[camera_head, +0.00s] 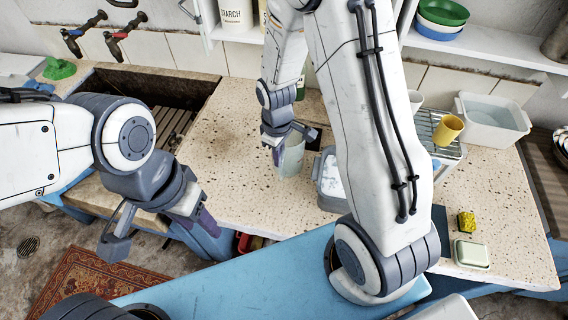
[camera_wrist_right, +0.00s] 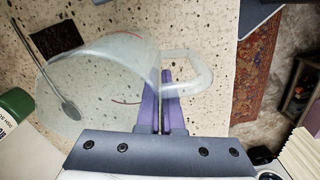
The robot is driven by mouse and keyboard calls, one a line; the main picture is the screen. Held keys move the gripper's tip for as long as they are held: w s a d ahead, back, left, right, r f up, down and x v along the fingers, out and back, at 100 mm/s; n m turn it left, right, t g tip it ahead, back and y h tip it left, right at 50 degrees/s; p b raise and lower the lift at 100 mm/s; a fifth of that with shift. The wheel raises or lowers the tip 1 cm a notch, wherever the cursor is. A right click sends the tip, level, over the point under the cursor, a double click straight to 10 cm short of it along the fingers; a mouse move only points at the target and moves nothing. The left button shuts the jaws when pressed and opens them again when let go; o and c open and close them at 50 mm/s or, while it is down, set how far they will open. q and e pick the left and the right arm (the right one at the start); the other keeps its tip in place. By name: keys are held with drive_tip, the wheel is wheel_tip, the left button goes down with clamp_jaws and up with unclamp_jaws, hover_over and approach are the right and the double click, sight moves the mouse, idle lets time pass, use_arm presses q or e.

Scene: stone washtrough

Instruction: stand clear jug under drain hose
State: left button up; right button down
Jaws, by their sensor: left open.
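The clear jug (camera_head: 291,160) stands upright at the worktop, just below my right gripper (camera_head: 287,133) in the head view. In the right wrist view the clear jug (camera_wrist_right: 100,75) shows its wide translucent body, a thin red mark and a loop handle on the right. The purple fingers of my right gripper (camera_wrist_right: 165,82) are close together at the handle, and they appear shut on it. Whether the jug touches the worktop is unclear. My left gripper (camera_head: 155,232) is open and empty, in front of the trough. I cannot make out a drain hose.
A stone trough (camera_head: 205,88) with a slatted bottom lies at left, below two taps (camera_head: 115,38). A grey tub (camera_head: 328,180) stands right of the jug. A yellow cup (camera_head: 447,130), a white basin (camera_head: 490,120) and a sponge (camera_head: 466,221) are farther right. The speckled worktop (camera_head: 235,170) is clear left of the jug.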

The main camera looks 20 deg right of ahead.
drive_tip(key=shift+f, duration=2.2)
drive_tip(key=shift+f, duration=0.2)
drive_tip(key=c, duration=1.1)
unclamp_jaws()
